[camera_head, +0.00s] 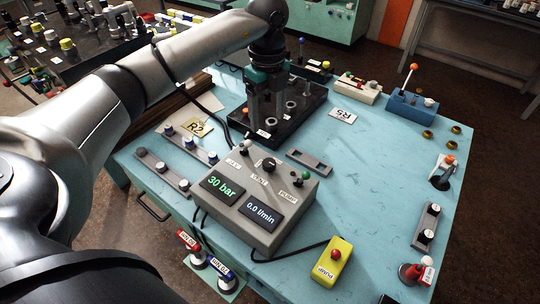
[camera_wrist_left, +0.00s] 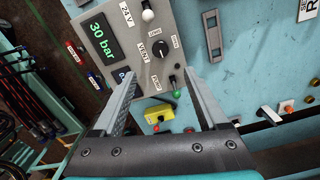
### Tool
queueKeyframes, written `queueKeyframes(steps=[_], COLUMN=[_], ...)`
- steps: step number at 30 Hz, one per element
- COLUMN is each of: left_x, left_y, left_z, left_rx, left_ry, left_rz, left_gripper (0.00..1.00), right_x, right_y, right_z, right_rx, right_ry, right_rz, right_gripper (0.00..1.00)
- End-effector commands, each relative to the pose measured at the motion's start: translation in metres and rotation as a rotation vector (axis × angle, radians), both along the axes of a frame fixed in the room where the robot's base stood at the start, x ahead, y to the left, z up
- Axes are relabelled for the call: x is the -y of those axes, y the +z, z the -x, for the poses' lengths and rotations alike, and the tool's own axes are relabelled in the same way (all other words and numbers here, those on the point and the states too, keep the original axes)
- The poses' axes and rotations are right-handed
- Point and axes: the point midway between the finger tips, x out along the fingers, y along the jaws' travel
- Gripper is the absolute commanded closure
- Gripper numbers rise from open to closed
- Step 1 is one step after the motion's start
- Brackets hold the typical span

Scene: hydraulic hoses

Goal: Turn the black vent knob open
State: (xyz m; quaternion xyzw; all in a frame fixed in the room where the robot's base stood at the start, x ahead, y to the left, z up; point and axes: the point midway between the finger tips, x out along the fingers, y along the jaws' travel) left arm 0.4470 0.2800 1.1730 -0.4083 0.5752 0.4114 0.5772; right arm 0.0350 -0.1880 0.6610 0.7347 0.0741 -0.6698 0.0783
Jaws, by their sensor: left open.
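The black vent knob (camera_head: 269,163) sits on the top of the grey control box (camera_head: 262,238), by a label reading VENT. In the left wrist view the knob (camera_wrist_left: 160,49) shows just beyond the gap between my fingertips. It has a light mark on it; small labels beside it are hard to read. My left gripper (camera_head: 265,116) points down behind the box in the head view, apart from the knob. Its two fingers are spread and empty in the left wrist view (camera_wrist_left: 163,68). My right gripper is not in view.
The box's displays read 30 bar (camera_head: 222,186) and 0.0 l/min. A white-tipped 24V switch (camera_head: 245,146) and a green-tipped pump switch (camera_head: 305,176) flank the knob. A black block with posts (camera_head: 306,104) stands behind. A yellow pump box (camera_head: 333,262) lies in front.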

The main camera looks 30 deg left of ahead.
Motion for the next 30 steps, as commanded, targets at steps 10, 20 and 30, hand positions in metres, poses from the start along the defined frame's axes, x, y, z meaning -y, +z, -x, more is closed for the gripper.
queueKeyframes(steps=[10,20,30], left_x=[0.002,0.002,0.002], left_y=[-0.07,-0.13,-0.145], left_z=[0.002,0.001,0.001], left_rx=[-0.006,-0.003,0.0], left_ry=[-0.004,-0.006,-0.007], left_rz=[0.004,0.005,0.005], left_gripper=[0.24,0.24,0.24], right_x=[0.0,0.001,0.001], right_y=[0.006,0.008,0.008], right_z=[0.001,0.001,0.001], right_rx=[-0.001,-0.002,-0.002], right_ry=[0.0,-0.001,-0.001], right_rz=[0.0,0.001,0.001], right_gripper=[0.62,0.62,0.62])
